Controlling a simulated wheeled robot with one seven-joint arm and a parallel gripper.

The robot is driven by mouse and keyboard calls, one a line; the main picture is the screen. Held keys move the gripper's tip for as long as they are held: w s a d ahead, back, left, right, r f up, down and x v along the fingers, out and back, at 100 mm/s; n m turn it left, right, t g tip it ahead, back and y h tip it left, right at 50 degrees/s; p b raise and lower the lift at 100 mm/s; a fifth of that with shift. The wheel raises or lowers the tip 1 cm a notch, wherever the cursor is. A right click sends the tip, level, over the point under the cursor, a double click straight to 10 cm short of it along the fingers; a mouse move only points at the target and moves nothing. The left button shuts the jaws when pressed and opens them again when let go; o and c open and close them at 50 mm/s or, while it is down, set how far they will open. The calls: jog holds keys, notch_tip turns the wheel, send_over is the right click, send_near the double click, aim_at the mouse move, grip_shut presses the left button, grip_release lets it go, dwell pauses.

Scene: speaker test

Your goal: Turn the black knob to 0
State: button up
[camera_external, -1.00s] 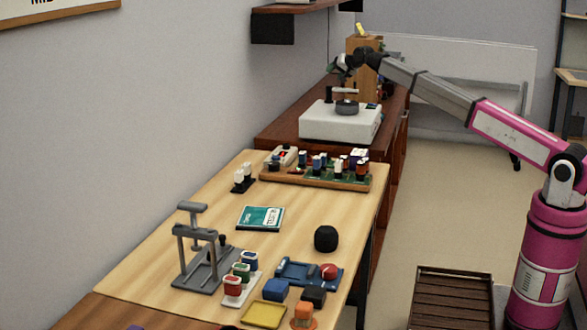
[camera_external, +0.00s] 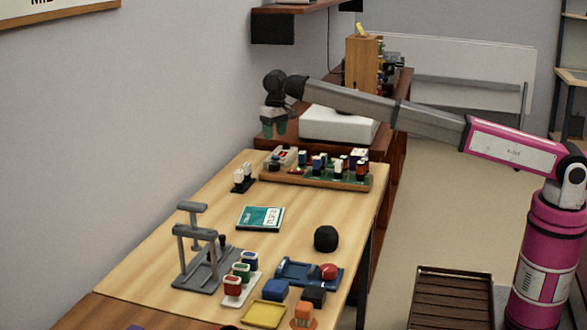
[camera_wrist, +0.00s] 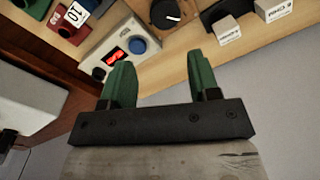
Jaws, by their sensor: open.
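The black knob (camera_wrist: 165,12) with a white pointer line shows at the top edge of the wrist view, partly cut off, on a tan base. I cannot read a number beside it, and I cannot make it out in the external view. My gripper (camera_external: 273,134) is open and empty, pointing down above the far end of the light wooden table. In the wrist view its green fingers (camera_wrist: 160,64) are apart, with the knob beyond them and nothing between them.
A white box with a red display and blue button (camera_wrist: 138,46) stands beside the knob. White labelled blocks (camera_wrist: 227,30) are on its other side. A large white device (camera_external: 335,126) is behind my forearm. A board of coloured parts (camera_external: 315,178) lies on the table; the wall is left.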

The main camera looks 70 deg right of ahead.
aim_at(277, 164)
jog(key=f, duration=0.7)
jog(key=a+f, duration=0.1)
jog(key=f, duration=0.3)
jog(key=shift+s+a, duration=0.1)
jog(key=shift+c, duration=0.4)
jog(key=c, duration=0.6)
